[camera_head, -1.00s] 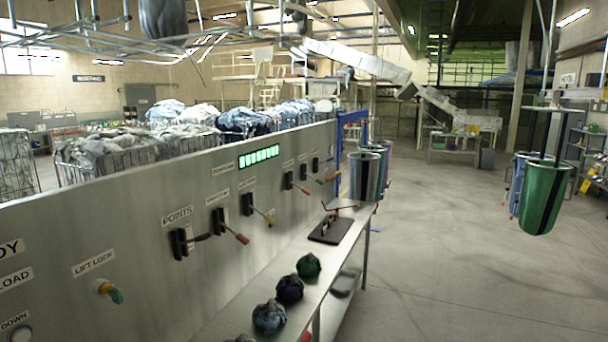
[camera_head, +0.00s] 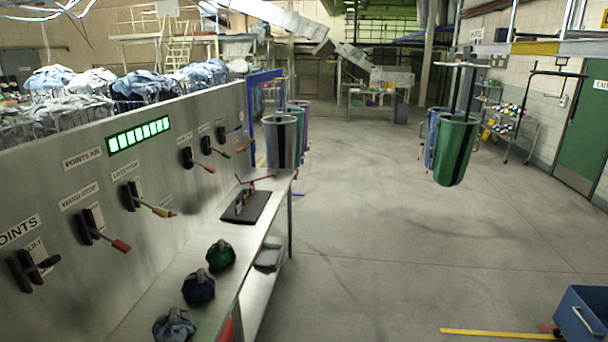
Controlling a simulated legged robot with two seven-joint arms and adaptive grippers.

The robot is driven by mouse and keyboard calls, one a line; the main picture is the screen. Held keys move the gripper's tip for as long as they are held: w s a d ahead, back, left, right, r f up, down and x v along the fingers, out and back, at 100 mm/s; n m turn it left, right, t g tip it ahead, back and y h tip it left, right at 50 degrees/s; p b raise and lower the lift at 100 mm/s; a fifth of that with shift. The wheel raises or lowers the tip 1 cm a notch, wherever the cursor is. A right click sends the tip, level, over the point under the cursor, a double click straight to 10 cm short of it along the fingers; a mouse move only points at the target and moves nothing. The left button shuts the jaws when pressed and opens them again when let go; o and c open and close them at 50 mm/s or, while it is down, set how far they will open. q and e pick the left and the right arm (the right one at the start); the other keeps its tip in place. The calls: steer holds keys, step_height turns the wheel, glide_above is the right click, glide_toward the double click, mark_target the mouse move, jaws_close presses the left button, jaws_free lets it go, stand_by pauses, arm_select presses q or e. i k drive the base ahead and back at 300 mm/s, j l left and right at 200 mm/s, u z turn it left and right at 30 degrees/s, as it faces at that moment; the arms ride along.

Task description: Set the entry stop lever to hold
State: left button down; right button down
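A grey metal control panel (camera_head: 50,190) runs along the left and carries a row of levers on black mounts. The nearest has a black handle (camera_head: 47,263), then come a red-handled lever (camera_head: 120,245), a yellow-handled lever (camera_head: 163,212) and an orange-handled lever (camera_head: 207,168). Smaller levers (camera_head: 241,148) sit farther along. The handles stick out from the panel, several of them slanting downward. Labels above them are small and blurred; I cannot tell which reads entry stop, nor any hold mark. Neither of my grippers is in view.
A narrow metal shelf (camera_head: 205,283) below the panel holds dark tied bags (camera_head: 199,287) and a black stand (camera_head: 245,206). Hanging bags (camera_head: 455,152) are at centre right. A blue bin (camera_head: 582,316) is lower right. The floor (camera_head: 400,230) between is open.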

mark_target(224, 155)
steer(key=i+l, duration=0.15)
steer(key=i, duration=0.7)
steer(key=i+l+z, duration=0.1)
steer(key=i, duration=0.75)
steer(key=i+l+u, duration=0.1)
steer(key=i+u, duration=0.35)
steer(key=i+l+u, duration=0.2)
steer(key=u, duration=0.25)
steer(key=i+l+u, duration=0.25)
steer(key=u, duration=0.2)
steer(key=i+l+u, duration=0.2)
steer(key=l+u, duration=0.25)
steer(key=i+l+u, duration=0.1)
steer(key=l+u, duration=0.8)
steer(key=i+l, duration=0.05)
